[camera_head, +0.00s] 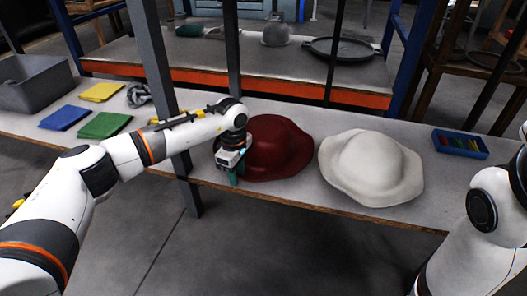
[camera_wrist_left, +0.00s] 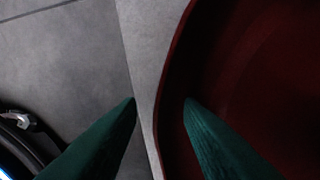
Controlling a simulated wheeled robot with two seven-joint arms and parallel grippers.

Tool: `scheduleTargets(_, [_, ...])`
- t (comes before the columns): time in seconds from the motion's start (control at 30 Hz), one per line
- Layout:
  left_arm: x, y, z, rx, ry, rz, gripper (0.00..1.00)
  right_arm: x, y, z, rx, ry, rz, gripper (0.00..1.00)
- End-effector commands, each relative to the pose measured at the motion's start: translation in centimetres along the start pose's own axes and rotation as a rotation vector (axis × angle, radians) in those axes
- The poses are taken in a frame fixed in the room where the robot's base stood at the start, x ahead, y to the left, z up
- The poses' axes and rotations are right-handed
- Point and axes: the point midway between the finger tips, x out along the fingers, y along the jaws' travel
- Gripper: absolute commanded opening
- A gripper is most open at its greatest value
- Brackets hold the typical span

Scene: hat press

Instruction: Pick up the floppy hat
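A dark red hat (camera_head: 277,146) lies on the long grey table, crown up. A white hat (camera_head: 372,166) with a wavy, drooping brim lies to its right, also crown up. My left gripper (camera_head: 237,178) is at the left front of the red hat's brim, close to the table's front edge. In the left wrist view its two green fingers (camera_wrist_left: 160,100) are spread apart. The red brim's edge (camera_wrist_left: 170,70) runs between the fingertips, and the right finger overlaps the hat. Whether the fingers touch it cannot be told. My right gripper is out of view.
Blue (camera_head: 64,118), green (camera_head: 104,125) and yellow cloths (camera_head: 101,92) and a grey bin (camera_head: 35,83) are on the left. A blue tray (camera_head: 460,144) is right of the white hat. Dark upright posts (camera_head: 158,75) stand near my left arm.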

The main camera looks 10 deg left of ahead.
Motion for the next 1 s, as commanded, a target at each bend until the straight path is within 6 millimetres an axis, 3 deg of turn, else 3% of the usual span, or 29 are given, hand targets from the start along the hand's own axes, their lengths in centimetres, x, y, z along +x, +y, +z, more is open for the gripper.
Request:
scheduleTargets(0.17, [-0.2,0.0,0.0,0.000,0.000,-0.001,0.31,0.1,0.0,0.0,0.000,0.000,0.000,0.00])
scheduleTargets(0.37, [-0.2,0.0,0.0,0.000,0.000,-0.001,0.00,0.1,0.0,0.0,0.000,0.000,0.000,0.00])
scheduleTargets(0.77, [-0.6,-0.1,0.0,0.001,0.001,-0.002,0.00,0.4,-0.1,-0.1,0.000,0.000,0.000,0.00])
scheduleTargets(1.0, [-3.7,-0.1,0.0,0.001,0.000,-0.004,0.00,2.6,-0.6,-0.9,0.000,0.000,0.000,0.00])
